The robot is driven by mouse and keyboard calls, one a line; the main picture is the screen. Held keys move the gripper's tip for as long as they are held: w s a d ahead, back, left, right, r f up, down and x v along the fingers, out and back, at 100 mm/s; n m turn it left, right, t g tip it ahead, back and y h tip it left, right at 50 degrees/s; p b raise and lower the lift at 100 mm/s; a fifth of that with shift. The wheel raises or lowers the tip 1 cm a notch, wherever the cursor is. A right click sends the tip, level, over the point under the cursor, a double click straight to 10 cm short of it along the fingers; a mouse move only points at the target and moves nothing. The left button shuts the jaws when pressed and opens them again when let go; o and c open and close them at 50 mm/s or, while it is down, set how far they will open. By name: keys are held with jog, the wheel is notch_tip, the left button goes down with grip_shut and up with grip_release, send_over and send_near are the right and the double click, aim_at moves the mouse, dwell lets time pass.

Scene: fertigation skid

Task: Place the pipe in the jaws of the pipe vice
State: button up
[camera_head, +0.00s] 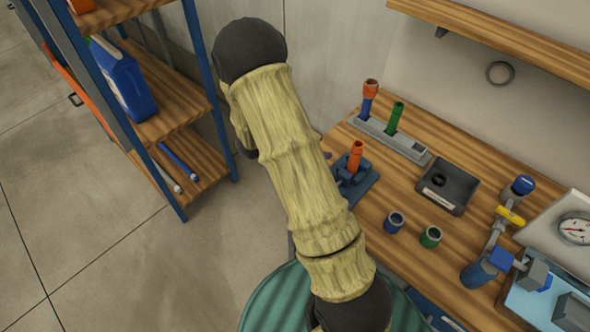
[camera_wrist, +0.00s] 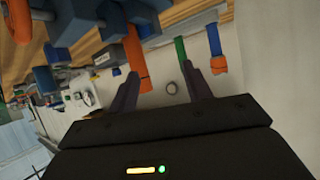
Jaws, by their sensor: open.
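An orange pipe (camera_head: 355,155) stands upright in the blue pipe vice (camera_head: 368,186) near the bench's left edge. In the wrist view the orange pipe (camera_wrist: 136,62) hangs upside down in the picture, its free end beside my left-hand finger's tip. My gripper (camera_wrist: 163,82) is open, with nothing held between its fingers. The pipe appears clear of the fingers, though contact at the left-hand tip is hard to tell. In the head view my arm hides most of the gripper and part of the vice's surroundings.
A grey rack (camera_head: 405,146) holds a blue pipe with an orange top (camera_head: 369,92) and a green pipe (camera_head: 394,118). A black tray (camera_head: 447,187), blue fitting (camera_head: 394,222), green fitting (camera_head: 431,237) and valve pipework (camera_head: 497,233) occupy the bench. A shelf unit (camera_head: 180,112) stands left.

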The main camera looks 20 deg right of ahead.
jog(key=w+a+r+n+t+y, duration=0.3)
jog(key=a+n+t+y, duration=0.1)
jog(key=a+n+y, duration=0.15)
jog(key=w+a+r+n+t+y, duration=0.2)
jog(key=a+r+n+t+y, duration=0.15)
jog(key=a, duration=0.25)
jog(key=s+a+r+n+g+y, duration=0.1)
jog(key=s+a+n+g, duration=0.1)
jog(key=s+n, duration=0.3)
jog(key=s+a+r+n+g+y, duration=0.1)
jog(key=s+n, duration=0.4)
jog(key=s, duration=0.7)
jog(key=shift+s+a+g+y, duration=0.15)
jog(key=shift+a+g+y, duration=0.6)
jog(key=shift+a, duration=0.15)
